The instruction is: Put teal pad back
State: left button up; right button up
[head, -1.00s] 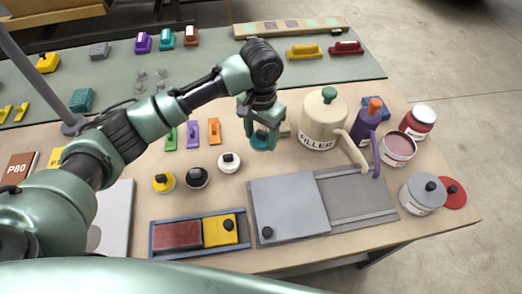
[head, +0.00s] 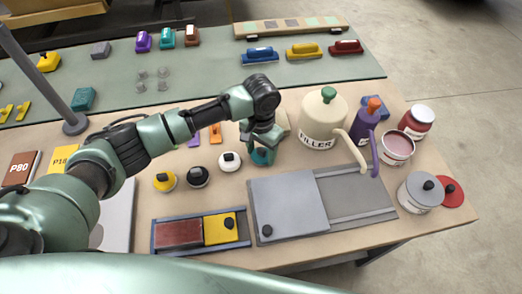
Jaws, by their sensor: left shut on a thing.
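The round teal pad (head: 263,158) is in the jaws of my left gripper (head: 262,148), over the middle of the near bench. The fingers cover part of it, and I cannot tell whether its underside touches the bench. It is to the right of the white pad (head: 229,161), apart from it. The black pad (head: 197,177) and the yellow pad (head: 164,181) continue the row to the left. My right gripper is not in view.
The filler bottle (head: 322,118) and purple bottle (head: 365,122) stand to the right. A grey lidded board (head: 290,210) lies in front, beside a tray (head: 246,236) with red and yellow blocks. An orange scraper (head: 215,133) is left of the gripper.

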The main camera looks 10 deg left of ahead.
aim_at(261, 149)
pick_arm(q)
jog(key=o, duration=1.2)
notch_tip(261, 149, up, 12)
jog(key=shift+r+b, duration=0.2)
jog(key=shift+b, duration=0.85)
